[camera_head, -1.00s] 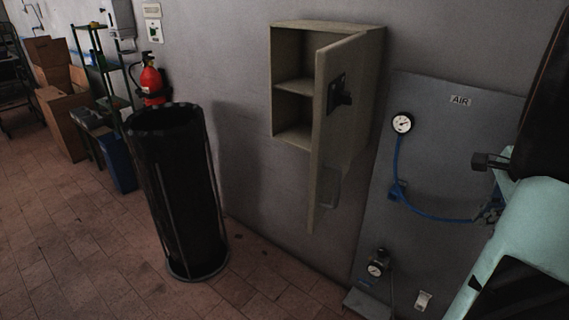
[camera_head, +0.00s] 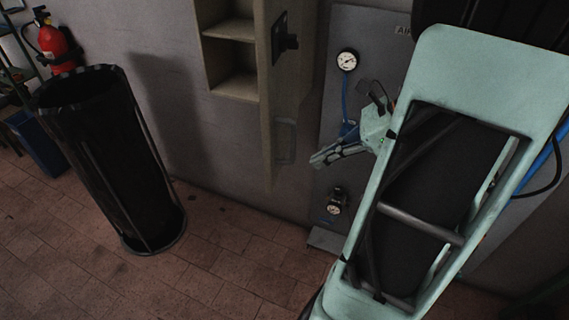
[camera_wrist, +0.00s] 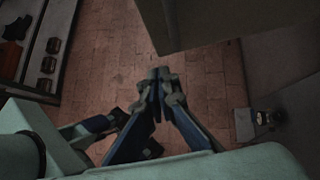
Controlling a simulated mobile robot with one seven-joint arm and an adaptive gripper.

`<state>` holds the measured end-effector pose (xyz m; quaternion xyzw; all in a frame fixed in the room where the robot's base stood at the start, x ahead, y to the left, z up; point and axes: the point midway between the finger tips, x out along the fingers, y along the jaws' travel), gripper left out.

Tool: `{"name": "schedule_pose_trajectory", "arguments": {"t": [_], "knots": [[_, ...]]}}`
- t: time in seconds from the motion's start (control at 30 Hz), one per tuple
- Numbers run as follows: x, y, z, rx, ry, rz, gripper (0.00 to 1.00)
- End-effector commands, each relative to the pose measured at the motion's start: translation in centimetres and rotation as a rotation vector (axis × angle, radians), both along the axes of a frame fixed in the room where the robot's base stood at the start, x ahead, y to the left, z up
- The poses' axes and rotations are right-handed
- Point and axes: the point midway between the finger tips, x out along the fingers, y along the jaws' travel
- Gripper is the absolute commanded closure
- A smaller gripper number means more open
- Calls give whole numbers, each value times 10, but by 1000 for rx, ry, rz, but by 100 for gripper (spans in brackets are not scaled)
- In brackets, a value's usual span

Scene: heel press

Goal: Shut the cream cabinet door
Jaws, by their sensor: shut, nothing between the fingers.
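The cream cabinet (camera_head: 232,60) hangs on the grey wall, its top cut off in the head view, with an inner shelf showing. Its door (camera_head: 268,110) stands open, swung out from the right side and seen nearly edge-on, with a dark latch (camera_head: 287,40) on its outer face. My gripper (camera_head: 318,163) is shut and empty, to the right of the door's lower part and apart from it in the picture. In the wrist view my shut fingertips (camera_wrist: 159,73) point over the tiled floor. A large dark panel edge, probably the door (camera_wrist: 185,20), lies just beyond them at the top.
A black bin (camera_head: 110,160) stands on the floor at left, with a red fire extinguisher (camera_head: 55,45) behind it. A grey air panel with a gauge (camera_head: 347,61) and blue hose is right of the cabinet, behind my arm. Floor between bin and arm is clear.

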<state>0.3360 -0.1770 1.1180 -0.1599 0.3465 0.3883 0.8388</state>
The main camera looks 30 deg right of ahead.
Motion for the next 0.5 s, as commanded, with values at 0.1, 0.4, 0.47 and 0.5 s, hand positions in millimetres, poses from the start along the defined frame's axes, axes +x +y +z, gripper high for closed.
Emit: {"name": "schedule_pose_trajectory", "arguments": {"t": [0.1,0.4,0.47,0.5], "knots": [[12,16,-20,4,2,3,100],[41,49,-39,-2,0,3,100],[45,54,-39,-1,0,2,100],[47,56,-39,-2,1,1,100]]}}
